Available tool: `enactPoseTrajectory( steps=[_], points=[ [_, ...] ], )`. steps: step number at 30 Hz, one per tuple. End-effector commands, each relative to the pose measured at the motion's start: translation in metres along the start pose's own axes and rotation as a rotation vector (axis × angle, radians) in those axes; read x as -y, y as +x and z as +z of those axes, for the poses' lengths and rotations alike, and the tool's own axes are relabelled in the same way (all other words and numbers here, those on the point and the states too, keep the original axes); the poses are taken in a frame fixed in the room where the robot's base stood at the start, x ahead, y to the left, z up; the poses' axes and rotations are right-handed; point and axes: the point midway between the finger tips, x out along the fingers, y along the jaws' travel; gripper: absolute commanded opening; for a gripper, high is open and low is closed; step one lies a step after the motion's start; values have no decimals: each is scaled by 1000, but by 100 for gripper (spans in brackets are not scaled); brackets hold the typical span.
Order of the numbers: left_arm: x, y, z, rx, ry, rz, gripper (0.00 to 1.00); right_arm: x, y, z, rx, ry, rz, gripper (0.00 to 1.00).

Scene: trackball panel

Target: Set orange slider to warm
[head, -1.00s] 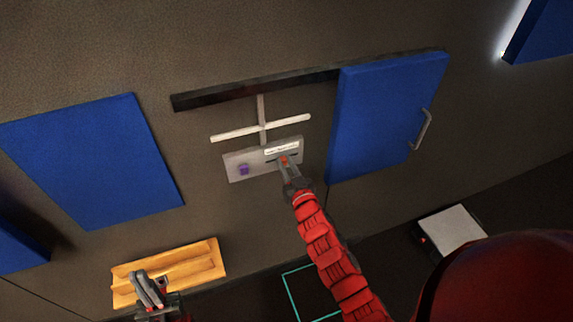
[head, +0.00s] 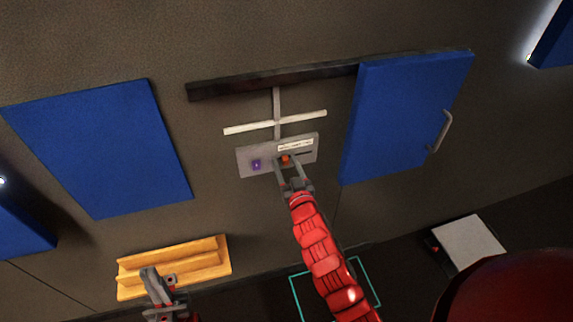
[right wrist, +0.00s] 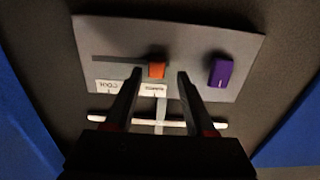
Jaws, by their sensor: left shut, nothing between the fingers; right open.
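The grey panel (head: 306,154) is on the wall with an orange slider (head: 285,158) in a dark slot. In the right wrist view, seen upside down, the orange slider (right wrist: 157,69) is at the right end of the slot (right wrist: 112,60), away from the COOL label (right wrist: 106,86). It is beside the other label (right wrist: 150,90), whose word is hard to read. My right gripper (head: 287,162) is open, its fingers on either side of the slider with gaps visible. My left gripper (head: 150,271) is shut and empty in front of the yellow wooden shelf.
A purple knob (head: 256,164) is on the panel beside the slider. A white cross-shaped bar (head: 243,128) is above the panel. A blue door (head: 400,120) with a handle is to the right, a blue panel (head: 95,150) to the left. The yellow shelf (head: 205,262) is low at left.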

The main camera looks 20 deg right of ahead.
Motion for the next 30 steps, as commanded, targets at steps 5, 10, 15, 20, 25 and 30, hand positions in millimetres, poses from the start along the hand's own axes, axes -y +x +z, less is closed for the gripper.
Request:
enactPoseTrajectory(
  steps=[5,10,15,20,25,30],
  points=[
    [0,-2,0,0,0,0,0,-1,-5,1,0,0,1,55],
    [0,-10,2,0,0,0,0,0,-27,3,-1,0,0,55],
    [-1,-20,3,0,0,0,0,0,-65,4,1,-1,0,55],
    [-1,-29,5,0,0,0,0,-1,-102,5,4,0,1,55],
    [-1,-28,5,0,0,0,0,0,-136,2,5,1,1,55],
    [-1,-16,3,0,0,0,0,0,-160,-3,3,3,0,55]
  ],
)
